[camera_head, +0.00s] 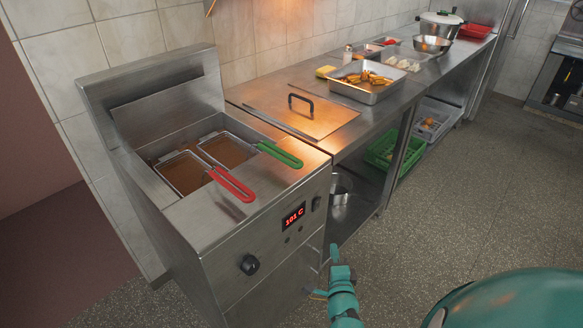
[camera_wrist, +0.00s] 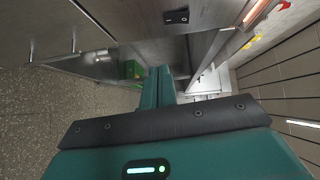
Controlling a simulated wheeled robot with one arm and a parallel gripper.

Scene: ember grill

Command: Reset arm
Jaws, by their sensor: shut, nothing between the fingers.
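My gripper (camera_wrist: 157,75) is shut and empty; its two teal fingers lie together in the wrist view. In the head view, my teal gripper (camera_head: 334,254) is low at the bottom centre, in front of the fryer's right front corner. The steel fryer (camera_head: 250,235) stands at left with a lit display (camera_head: 293,216) reading 101 C. Two baskets sit in its well, one with a red handle (camera_head: 231,184) and one with a green handle (camera_head: 279,154). I cannot tell whether my gripper touches the fryer front.
Right of the fryer, the steel counter (camera_head: 345,135) bears a flat lid with a black handle (camera_head: 301,104), a food tray (camera_head: 372,95), a metal bowl (camera_head: 432,45) and a pot (camera_head: 440,25). A green crate (camera_head: 380,156) is on the shelf below. The floor (camera_head: 480,190) at right is clear.

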